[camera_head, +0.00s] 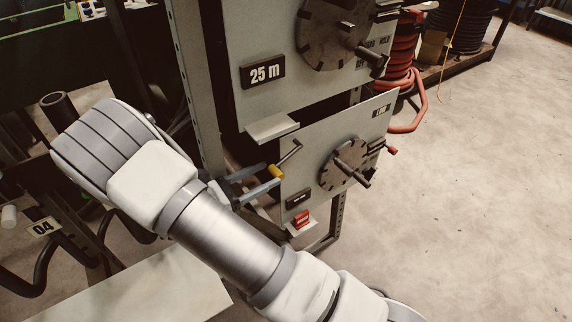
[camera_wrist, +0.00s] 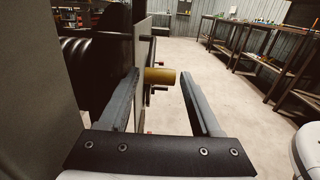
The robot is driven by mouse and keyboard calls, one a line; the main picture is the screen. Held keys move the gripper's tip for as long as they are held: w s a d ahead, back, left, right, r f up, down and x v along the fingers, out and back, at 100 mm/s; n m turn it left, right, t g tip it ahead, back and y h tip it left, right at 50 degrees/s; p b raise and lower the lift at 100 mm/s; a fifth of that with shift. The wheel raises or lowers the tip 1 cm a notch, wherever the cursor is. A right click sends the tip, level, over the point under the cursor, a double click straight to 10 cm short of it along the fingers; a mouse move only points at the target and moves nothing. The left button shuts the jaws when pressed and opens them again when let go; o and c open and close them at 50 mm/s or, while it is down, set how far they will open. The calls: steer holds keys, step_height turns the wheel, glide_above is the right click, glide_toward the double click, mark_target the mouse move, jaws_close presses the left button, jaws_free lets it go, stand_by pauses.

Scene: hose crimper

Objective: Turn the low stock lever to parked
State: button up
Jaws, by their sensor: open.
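The lower grey panel (camera_head: 310,150) carries a short metal lever (camera_head: 290,154) with a yellow grip (camera_head: 277,171) on its left side. The lever slants from the upper right down to the grip. My gripper (camera_head: 271,174) is open at the panel's left edge, with its fingertips about the grip. In the wrist view the yellow grip (camera_wrist: 160,76) shows between the two fingers (camera_wrist: 159,74). It lies close to the left finger, with a clear gap to the right finger. Whether it touches the left finger cannot be told. The lever's position marking is too small to read.
A dark dial with a handle (camera_head: 345,166) sits right of the lever. A red block (camera_head: 303,219) is below on a small ledge. The upper panel reads "25 m" (camera_head: 262,72), with a ledge (camera_head: 271,127) beneath. Red hose (camera_head: 404,60) hangs behind. Floor is clear at right.

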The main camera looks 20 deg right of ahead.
mark_target(278, 169)
steer(key=b+x, duration=0.1)
steer(key=x, duration=0.6)
steer(key=shift+a, duration=0.1)
jaws_close()
stand_by(0.3)
